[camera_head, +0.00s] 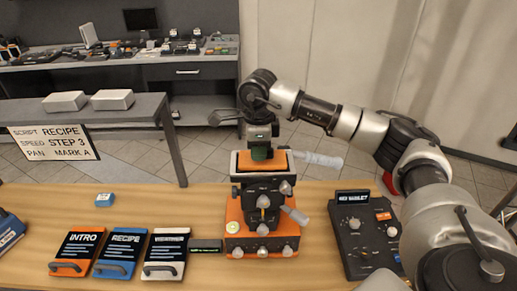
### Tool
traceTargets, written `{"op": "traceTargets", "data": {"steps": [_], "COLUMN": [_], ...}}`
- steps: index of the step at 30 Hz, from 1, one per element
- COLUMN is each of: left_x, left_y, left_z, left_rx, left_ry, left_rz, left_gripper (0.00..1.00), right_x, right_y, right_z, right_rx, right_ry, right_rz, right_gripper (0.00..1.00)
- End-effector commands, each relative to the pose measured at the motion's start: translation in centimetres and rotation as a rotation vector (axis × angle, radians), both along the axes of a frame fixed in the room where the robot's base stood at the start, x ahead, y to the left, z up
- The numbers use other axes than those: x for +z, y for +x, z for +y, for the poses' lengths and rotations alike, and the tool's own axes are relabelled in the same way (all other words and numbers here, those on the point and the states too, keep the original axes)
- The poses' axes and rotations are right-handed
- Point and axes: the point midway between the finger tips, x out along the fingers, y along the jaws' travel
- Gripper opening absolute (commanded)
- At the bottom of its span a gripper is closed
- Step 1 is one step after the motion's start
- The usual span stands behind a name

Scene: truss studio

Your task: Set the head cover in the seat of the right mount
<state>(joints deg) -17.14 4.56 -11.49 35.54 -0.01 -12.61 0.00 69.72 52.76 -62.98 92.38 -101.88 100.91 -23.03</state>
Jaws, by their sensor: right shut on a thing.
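My right gripper (261,147) points down over the orange and black mount (262,243) at the middle of the table. It is shut on a small dark green part, which I take to be the grip of the head cover (279,162). The cover looks like an orange plate with a dark and white rim, at the top of the mount's column. The seat beneath is hidden, so I cannot tell whether the cover rests in it or is just above. Pale handles (318,158) stick out right of the mount. My left gripper is not in view.
Left of the mount lie the INTRO (77,247), RECIPE (121,248) and white-edged (165,246) slates and a small blue box (105,200). A black control panel (366,225) lies to the right. A grey bench (130,115) stands behind, with free wooden tabletop before it.

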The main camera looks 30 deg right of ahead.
Motion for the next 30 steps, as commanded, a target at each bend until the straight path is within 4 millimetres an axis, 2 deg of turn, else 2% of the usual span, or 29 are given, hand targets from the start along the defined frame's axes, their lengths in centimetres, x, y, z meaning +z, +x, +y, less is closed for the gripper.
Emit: {"op": "traceTargets", "data": {"steps": [21, 22, 27, 30], "left_x": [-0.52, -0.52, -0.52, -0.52], "left_y": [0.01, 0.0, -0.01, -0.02], "left_z": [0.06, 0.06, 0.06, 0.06], "left_rx": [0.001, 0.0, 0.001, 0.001], "left_ry": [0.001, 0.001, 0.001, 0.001], "left_rz": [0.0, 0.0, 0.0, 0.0], "left_gripper": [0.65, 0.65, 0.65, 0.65], "right_x": [-0.59, -0.59, -0.59, -0.59], "right_y": [0.01, 0.01, 0.0, 0.0], "right_z": [0.02, 0.02, 0.01, 0.01], "right_rx": [0.0, 0.0, 0.0, 0.0], "right_ry": [0.0, 0.0, 0.0, 0.0], "right_rz": [0.0, 0.0, 0.0, 0.0], "right_gripper": [0.0, 0.22, 0.48, 0.48]}}
